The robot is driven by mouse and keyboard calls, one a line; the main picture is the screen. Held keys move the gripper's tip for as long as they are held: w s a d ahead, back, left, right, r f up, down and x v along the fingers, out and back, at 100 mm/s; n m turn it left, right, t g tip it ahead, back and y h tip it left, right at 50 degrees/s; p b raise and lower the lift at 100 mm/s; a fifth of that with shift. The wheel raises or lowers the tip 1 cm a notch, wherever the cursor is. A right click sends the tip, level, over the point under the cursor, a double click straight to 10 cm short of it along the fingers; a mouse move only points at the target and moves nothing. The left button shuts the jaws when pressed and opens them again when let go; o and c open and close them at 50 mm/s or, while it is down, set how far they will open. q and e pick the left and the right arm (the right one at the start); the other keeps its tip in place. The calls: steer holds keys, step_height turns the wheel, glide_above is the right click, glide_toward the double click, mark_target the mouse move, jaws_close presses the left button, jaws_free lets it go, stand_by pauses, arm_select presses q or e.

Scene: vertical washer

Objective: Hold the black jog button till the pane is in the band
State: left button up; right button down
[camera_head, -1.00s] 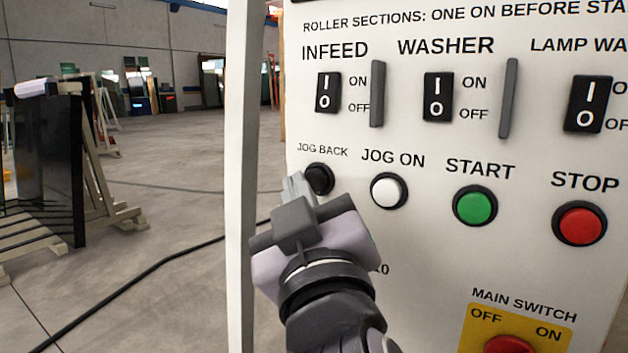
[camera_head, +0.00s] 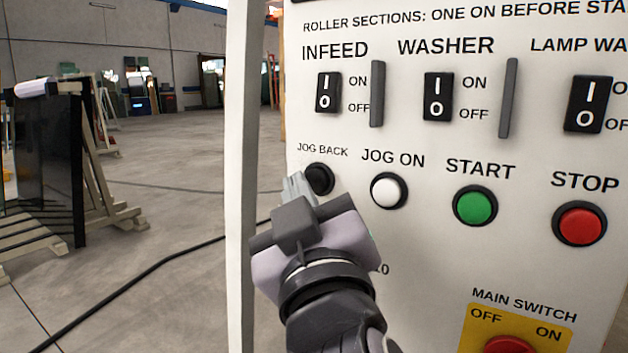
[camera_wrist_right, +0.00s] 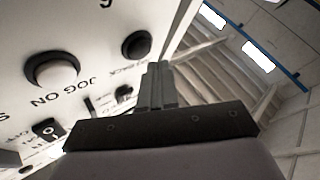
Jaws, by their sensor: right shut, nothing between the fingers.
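The black button labelled JOG BACK (camera_head: 319,179) is at the left of the button row on the white control panel. It also shows in the right wrist view (camera_wrist_right: 136,45). My right gripper (camera_head: 296,185) is shut and empty, its fingertips close to the lower left of the black button. In the right wrist view the shut fingers (camera_wrist_right: 156,75) end below and right of the button, seemingly apart from it. I cannot tell whether the button is pressed. My left gripper is not in view. The pane and the band cannot be made out.
The white JOG ON button (camera_head: 388,190), green START button (camera_head: 475,205) and red STOP button (camera_head: 580,224) sit to the right. Rocker switches (camera_head: 328,92) line the row above. A white post (camera_head: 243,150) stands left of the panel. Floor (camera_head: 170,200) is open beyond it.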

steer(key=shift+w, duration=0.1)
steer(key=shift+w+d, duration=0.25)
steer(key=shift+w, duration=0.05)
